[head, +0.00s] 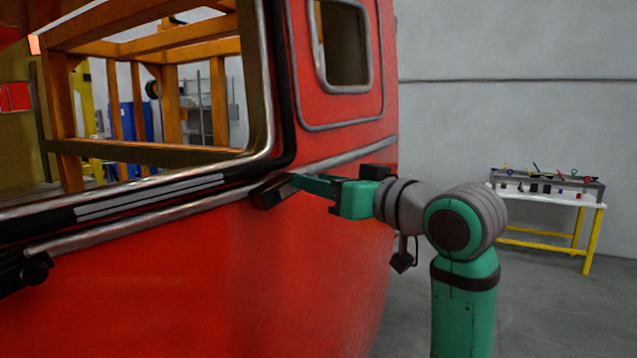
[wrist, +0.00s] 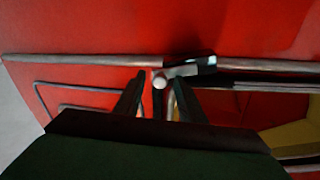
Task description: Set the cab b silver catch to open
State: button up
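A silver catch (wrist: 183,71) shows in the wrist view, set on the red cab (wrist: 110,25) where the metal trim rail runs across. It has a short slanted bar and a pale round knob (wrist: 159,81). My gripper (wrist: 160,82) is close to it, with its two dark fingers spread. The knob lies between the fingertips in the picture, with a gap showing on each side. Whether a finger touches it, I cannot tell. In the head view my gripper (head: 280,188) reaches to the cab (head: 200,280) below the window corner, and the catch cannot be made out there.
The cab's dark window frame and metal trim (head: 150,205) run beside my gripper. Orange framing (head: 170,150) stands behind the window opening. A yellow-legged bench (head: 550,197) with small tools stands at the right. Grey floor (head: 540,310) is clear in front of it.

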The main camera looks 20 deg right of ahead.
jog(key=shift+s+d, duration=0.1)
jog(key=shift+s, duration=0.05)
jog(key=v, duration=1)
jog(key=shift+s+d, duration=0.15)
jog(key=shift+s, duration=0.2)
